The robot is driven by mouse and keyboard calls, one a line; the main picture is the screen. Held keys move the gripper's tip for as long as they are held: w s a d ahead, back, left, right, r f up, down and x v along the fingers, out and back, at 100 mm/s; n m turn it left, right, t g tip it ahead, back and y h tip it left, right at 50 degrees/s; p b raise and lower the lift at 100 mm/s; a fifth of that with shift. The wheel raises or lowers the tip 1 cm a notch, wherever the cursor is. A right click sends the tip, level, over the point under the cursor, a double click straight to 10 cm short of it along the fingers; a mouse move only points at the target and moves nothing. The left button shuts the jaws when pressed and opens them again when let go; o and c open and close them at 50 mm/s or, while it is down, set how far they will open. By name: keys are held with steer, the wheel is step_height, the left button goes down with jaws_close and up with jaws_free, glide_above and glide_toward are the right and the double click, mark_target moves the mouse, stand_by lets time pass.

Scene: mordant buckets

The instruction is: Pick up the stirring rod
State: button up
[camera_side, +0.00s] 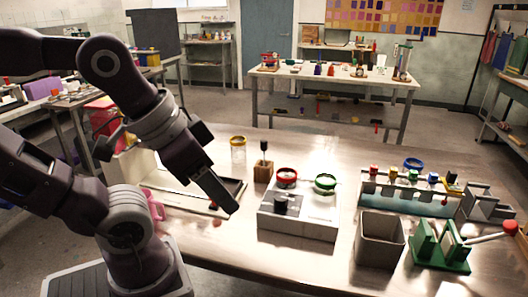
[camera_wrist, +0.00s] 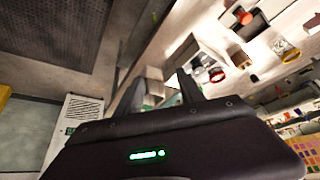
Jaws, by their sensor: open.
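My gripper (camera_side: 227,205) is in the air over the left part of the metal table, just left of the white two-ring unit. Its fingers (camera_wrist: 163,92) are apart with nothing between them in the wrist view. I cannot say for sure which thing is the stirring rod. One upright thin rod with a dark top (camera_side: 264,148) stands in a small wooden block (camera_side: 263,172), behind and right of my gripper. The wooden block seems to show in the wrist view (camera_wrist: 239,57). A pale bar with a red end (camera_side: 490,237) rests at the green stand, far right.
The white unit (camera_side: 298,222) carries a red ring (camera_side: 287,176) and a green ring (camera_side: 325,182). A yellow-lidded jar (camera_side: 238,152) stands behind. A grey bin (camera_side: 379,240), green stand (camera_side: 440,247) and rack (camera_side: 408,195) fill the right side. The table's front left is mostly bare.

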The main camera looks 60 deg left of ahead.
steer(key=w+a+r+n+g, duration=0.1)
steer(key=w+a+r+n, duration=0.25)
steer(key=w, duration=0.35)
steer(key=n+g, duration=0.5)
steer(key=n, duration=1)
glide_toward(264, 149)
steer(key=shift+m, duration=0.25)
steer(key=f, duration=0.3)
steer(key=a+f, duration=0.1)
steer(key=f, duration=0.1)
steer(key=shift+s+f, duration=0.1)
steer(key=shift+s, duration=0.25)
steer(key=f, duration=0.5)
steer(key=w+f, duration=0.1)
steer(key=f, duration=0.1)
steer(key=shift+f, duration=0.15)
jaws_close()
